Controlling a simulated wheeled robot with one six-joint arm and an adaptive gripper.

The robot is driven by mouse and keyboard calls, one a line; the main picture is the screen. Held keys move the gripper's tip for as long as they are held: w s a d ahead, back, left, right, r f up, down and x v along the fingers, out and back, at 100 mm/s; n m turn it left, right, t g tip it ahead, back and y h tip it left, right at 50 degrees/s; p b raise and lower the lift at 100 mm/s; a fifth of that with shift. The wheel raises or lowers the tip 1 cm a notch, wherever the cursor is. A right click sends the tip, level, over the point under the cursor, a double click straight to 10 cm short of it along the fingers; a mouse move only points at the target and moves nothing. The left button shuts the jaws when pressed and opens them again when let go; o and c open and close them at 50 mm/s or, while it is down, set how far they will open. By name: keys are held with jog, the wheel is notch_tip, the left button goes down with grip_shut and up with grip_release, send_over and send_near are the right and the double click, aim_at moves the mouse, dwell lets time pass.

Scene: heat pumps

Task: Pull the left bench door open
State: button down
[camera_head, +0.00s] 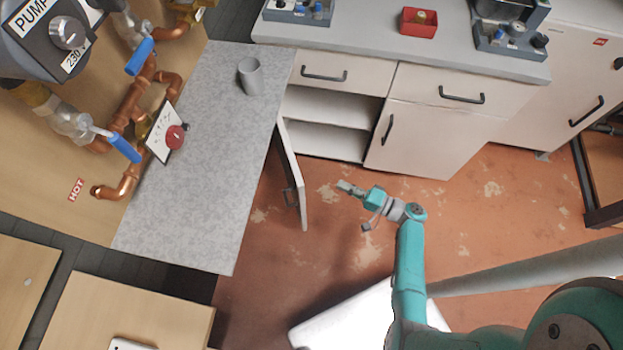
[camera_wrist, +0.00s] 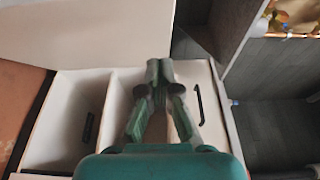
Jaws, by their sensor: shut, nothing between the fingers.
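The left bench door (camera_head: 292,172) is a white panel swung wide open from the bench front, standing out toward the floor. Its dark handle (camera_head: 290,197) shows near its free end. The shelf compartment (camera_head: 325,122) behind it is exposed. My gripper (camera_head: 346,187) is in front of the bench, a little to the right of the open door and apart from it. In the wrist view my gripper (camera_wrist: 159,68) has its fingertips together, with nothing held. A dark handle (camera_wrist: 198,104) shows on a pale panel there; I cannot tell which one it is.
The right bench door (camera_head: 425,138) and the drawers above are shut. The grey worktop (camera_head: 205,150) with a grey mug (camera_head: 250,76) lies close left of the open door. A red box (camera_head: 419,22) stands on the bench top. The red-brown floor (camera_head: 480,215) right of my gripper is clear.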

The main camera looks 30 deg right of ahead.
jog(key=w+a, duration=0.6)
jog(key=a, duration=0.2)
jog(key=shift+w+a, duration=0.25)
